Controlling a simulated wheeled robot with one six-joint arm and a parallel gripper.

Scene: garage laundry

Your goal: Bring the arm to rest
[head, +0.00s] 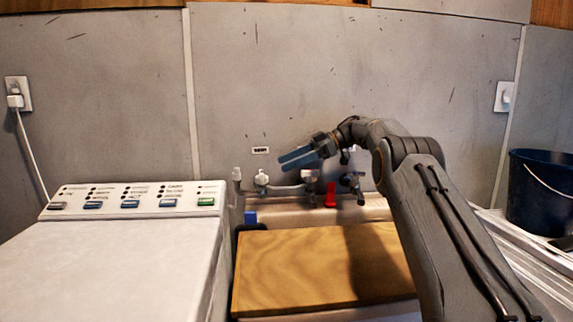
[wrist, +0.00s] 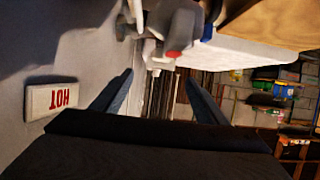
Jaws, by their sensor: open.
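My arm reaches up from the lower right of the head view and bends over to the left. My gripper (head: 297,157) is raised in front of the grey wall, above the taps, and points left. In the wrist view my gripper (wrist: 160,92) has its two bluish fingers spread apart, with nothing between them. No object is held.
Pipework with taps (head: 262,180), one with a red handle (head: 330,195), lies just below my gripper. A wooden board (head: 300,265) sits in front. A white washing machine (head: 110,265) stands left, a dark bucket (head: 540,200) right. A HOT label (wrist: 50,97) is on the wall.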

